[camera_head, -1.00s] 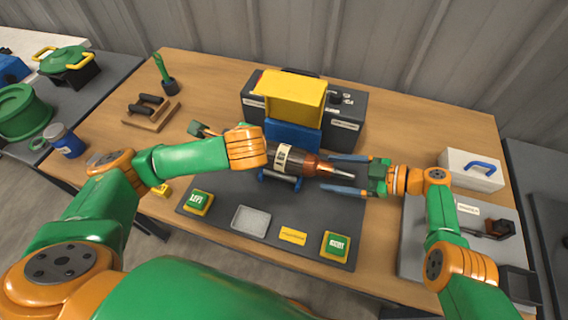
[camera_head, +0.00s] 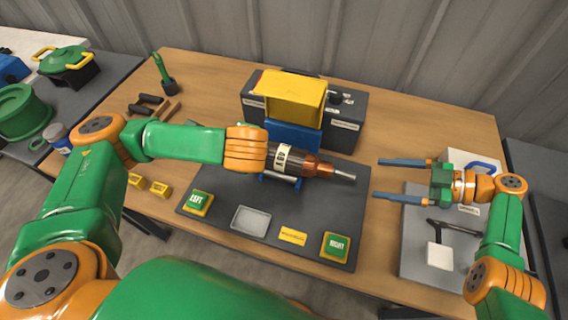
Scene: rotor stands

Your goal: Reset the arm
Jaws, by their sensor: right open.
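My right gripper (camera_head: 380,179) is open and empty, its blue fingers pointing left. It is to the right of the rotor (camera_head: 312,167), apart from its silver shaft tip. The rotor is a brown and dark cylinder with a pale label, lying on a blue stand (camera_head: 283,180) on the dark mat (camera_head: 318,215). My left arm (camera_head: 190,143) reaches in from the left and its orange joint overlaps the rotor's left end in the picture. My left gripper is hidden.
A yellow and blue box unit (camera_head: 290,95) stands behind the rotor. Left (camera_head: 197,203) and right (camera_head: 337,246) buttons and a grey tray (camera_head: 250,219) lie on the mat. A grey plate (camera_head: 415,255) with a dark-handled tool and a white box (camera_head: 460,160) are at the right.

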